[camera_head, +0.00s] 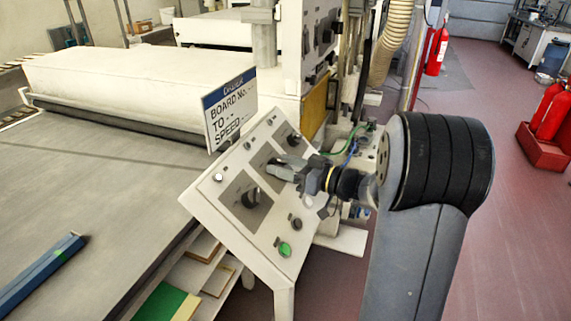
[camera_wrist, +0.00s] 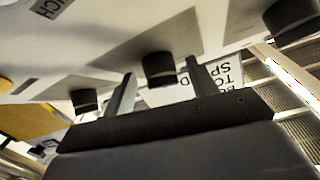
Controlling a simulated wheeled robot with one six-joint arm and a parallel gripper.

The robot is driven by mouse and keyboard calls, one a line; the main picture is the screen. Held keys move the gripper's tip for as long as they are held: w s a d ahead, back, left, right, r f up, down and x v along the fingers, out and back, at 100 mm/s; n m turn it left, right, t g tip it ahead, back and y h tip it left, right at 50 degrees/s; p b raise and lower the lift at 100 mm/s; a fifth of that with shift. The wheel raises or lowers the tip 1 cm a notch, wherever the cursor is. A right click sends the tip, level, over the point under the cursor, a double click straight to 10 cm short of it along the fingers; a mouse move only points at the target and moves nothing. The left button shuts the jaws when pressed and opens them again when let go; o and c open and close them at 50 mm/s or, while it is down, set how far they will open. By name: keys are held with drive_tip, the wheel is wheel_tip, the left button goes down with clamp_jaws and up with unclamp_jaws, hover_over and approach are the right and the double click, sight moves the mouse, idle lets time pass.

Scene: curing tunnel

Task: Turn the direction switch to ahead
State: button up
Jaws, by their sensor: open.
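The sloped cream control panel (camera_head: 262,226) carries three dark knobs on grey plates. The lower left knob (camera_head: 252,197) and the upper right knob (camera_head: 293,140) show in the head view. The middle knob is hidden behind my gripper (camera_head: 279,167) there. In the wrist view, the middle knob (camera_wrist: 158,68) sits between the two spread fingers of my gripper, with gaps either side. The other knobs are left (camera_wrist: 85,101) and upper right (camera_wrist: 292,18). I cannot read which knob is the direction switch or its setting. My gripper is open and holds nothing.
A green button (camera_head: 284,249) and a dark button (camera_head: 297,224) are on the panel's lower edge. A sign (camera_head: 230,110) stands above its far left edge. The conveyor (camera_head: 90,200) lies left. Fire extinguishers (camera_head: 550,110) stand far right; open floor lies right.

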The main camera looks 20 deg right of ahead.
drive_tip(key=shift+c, duration=0.2)
drive_tip(key=c, duration=0.9)
